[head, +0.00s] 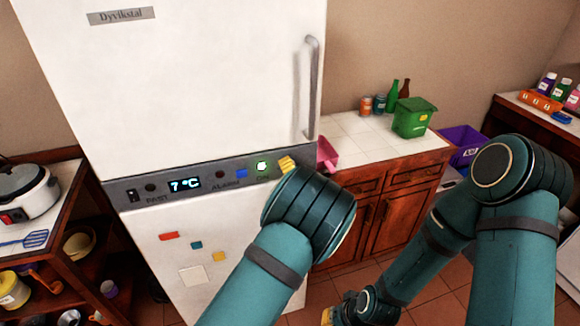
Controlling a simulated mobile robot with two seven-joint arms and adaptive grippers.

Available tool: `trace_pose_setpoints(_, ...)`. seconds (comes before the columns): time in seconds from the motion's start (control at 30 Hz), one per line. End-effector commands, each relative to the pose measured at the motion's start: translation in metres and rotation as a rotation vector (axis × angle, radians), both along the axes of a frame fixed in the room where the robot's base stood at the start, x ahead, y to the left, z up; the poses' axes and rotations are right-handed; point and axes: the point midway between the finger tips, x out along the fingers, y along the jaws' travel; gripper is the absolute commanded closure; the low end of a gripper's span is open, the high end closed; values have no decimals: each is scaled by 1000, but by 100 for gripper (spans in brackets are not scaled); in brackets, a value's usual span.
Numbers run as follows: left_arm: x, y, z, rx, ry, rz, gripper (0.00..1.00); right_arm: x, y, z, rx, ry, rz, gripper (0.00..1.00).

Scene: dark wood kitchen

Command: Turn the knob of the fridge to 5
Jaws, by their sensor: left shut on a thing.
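The white fridge (225,75) stands at the centre left of the head view. Its grey control panel (215,186) runs across the front, and the lit display (185,184) reads 7 °C. A green light (262,166) glows near the panel's right end. My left gripper (287,163) is at that right end, its yellow fingers shut on the knob. The knob itself is hidden by the fingers and my wrist, so its setting cannot be read. My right gripper (327,316) is low at the bottom edge, mostly cut off, away from the fridge.
A counter (365,143) right of the fridge holds a green bin (414,118), bottles and cans. A pink container (327,154) is close behind my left wrist. A shelf with a cooker (27,190) stands left. Coloured magnets (169,236) are on the lower fridge door.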

Motion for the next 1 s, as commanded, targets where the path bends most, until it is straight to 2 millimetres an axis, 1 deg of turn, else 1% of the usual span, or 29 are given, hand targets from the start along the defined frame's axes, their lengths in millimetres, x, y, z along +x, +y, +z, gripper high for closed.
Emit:
trace_pose_setpoints(0.03,1,1,3,22,3,2,100,0,0,2,0,0,0,100)
trace_pose_setpoints(0.3,1,1,2,95,27,2,100,0,0,6,1,0,0,100)
trace_pose_setpoints(0.8,1,1,2,109,32,3,100,0,0,6,1,0,0,100)
trace_pose_setpoints(0.83,1,1,2,109,32,3,52,0,0,6,1,0,0,100)
trace_pose_setpoints(0.9,1,1,1,109,33,2,30,0,0,6,1,0,0,100)
trace_pose_setpoints(1.0,0,1,1,109,34,2,30,0,0,6,1,0,0,100)
